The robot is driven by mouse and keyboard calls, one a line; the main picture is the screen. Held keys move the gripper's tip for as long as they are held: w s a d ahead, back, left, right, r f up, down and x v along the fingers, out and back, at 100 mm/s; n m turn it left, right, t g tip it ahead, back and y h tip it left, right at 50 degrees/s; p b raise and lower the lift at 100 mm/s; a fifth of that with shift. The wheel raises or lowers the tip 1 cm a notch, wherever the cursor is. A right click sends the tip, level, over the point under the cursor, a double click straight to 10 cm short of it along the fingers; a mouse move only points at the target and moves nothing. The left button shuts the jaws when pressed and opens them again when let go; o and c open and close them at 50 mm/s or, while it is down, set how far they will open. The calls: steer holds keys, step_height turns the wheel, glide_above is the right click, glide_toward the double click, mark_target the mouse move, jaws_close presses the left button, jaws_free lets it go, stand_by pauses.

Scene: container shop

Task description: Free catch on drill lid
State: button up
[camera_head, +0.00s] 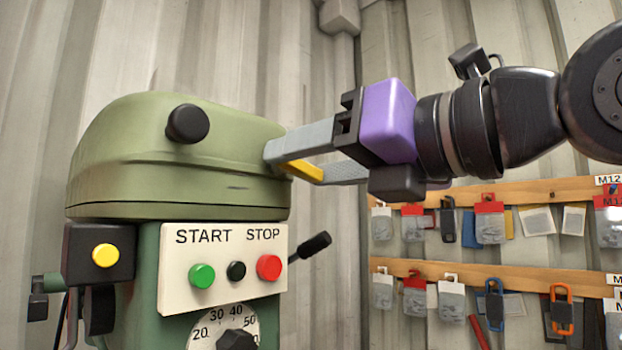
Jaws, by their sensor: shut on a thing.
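The green drill lid (170,160) sits closed on top of the green drill head, with a round black knob on its front. My gripper (283,162) reaches in from the right, and its grey fingers are at the lid's right end. The fingers are shut on a yellow piece (304,171) beside the lid, which seems to be the catch. Most of the catch is hidden by the fingers and the lid's corner, so I cannot tell its position.
Below the lid are a START/STOP panel (222,268) with green, black and red buttons, and a dial (226,328). A black-knobbed lever (312,245) sticks out right, under my gripper. Wooden rails (540,193) with hanging packets line the right wall.

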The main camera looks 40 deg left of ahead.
steer(key=shift+n, duration=0.5)
steer(key=o, duration=1.4)
steer(key=shift+d, duration=0.15)
steer(key=d+b, duration=0.1)
steer(key=d, duration=0.4)
steer(key=d+b, duration=0.1)
steer(key=d, duration=0.1)
steer(key=shift+s+d+b, duration=0.25)
steer(key=shift+s+b, duration=0.05)
